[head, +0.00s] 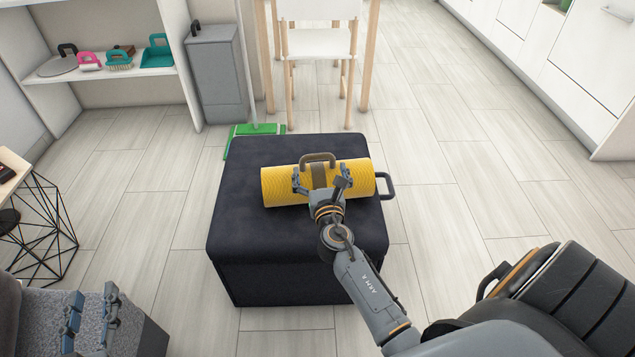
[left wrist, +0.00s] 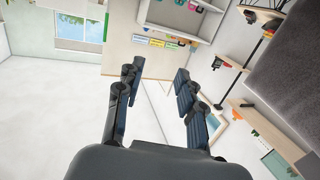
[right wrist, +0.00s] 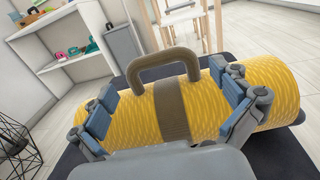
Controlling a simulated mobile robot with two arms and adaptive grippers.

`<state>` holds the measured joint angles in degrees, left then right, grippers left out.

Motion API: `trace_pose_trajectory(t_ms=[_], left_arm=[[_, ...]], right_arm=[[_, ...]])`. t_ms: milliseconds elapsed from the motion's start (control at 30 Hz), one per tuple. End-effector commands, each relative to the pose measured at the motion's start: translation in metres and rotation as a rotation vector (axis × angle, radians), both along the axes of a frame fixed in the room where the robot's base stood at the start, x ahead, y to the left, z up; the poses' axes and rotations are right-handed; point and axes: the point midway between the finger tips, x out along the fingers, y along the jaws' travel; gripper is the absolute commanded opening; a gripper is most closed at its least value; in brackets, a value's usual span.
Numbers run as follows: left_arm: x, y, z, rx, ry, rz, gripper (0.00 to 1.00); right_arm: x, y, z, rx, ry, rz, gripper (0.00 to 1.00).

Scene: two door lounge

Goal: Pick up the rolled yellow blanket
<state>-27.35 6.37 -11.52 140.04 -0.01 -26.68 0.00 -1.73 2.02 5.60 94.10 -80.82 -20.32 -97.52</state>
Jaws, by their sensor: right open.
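The rolled yellow blanket (head: 278,187) lies across the top of a dark ottoman (head: 235,231). My left gripper (head: 89,317) is open and empty at the lower left, away from the blanket.
A green mop head (head: 257,129) lies on the floor behind the ottoman. A grey bin (head: 217,75), a shelf with cleaning tools (head: 103,69) and a chair (head: 320,45) stand further back. A wire-legged side table (head: 38,228) is at left. The floor right of the ottoman is clear.

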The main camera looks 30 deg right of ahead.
Motion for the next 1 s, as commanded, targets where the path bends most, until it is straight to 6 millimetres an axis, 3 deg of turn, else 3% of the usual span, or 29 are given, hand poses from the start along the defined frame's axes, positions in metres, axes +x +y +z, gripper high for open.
trace_pose_trajectory(t_ms=[233,533,900,1000], left_arm=[[0.003,-0.004,0.025,-0.036,-0.137,-0.008,0.38],[0.003,-0.005,0.030,-0.041,-0.159,-0.010,0.38],[0.003,-0.005,0.029,-0.041,-0.158,-0.010,0.38],[0.003,-0.005,0.030,-0.041,-0.158,-0.010,0.38]], right_arm=[[0.032,-0.015,0.001,0.001,-0.003,0.000,1.00],[0.036,-0.017,0.001,0.001,0.000,0.000,1.00],[0.036,-0.017,0.001,0.001,0.000,0.000,0.26],[0.036,-0.017,0.003,0.000,-0.004,0.001,0.26]])
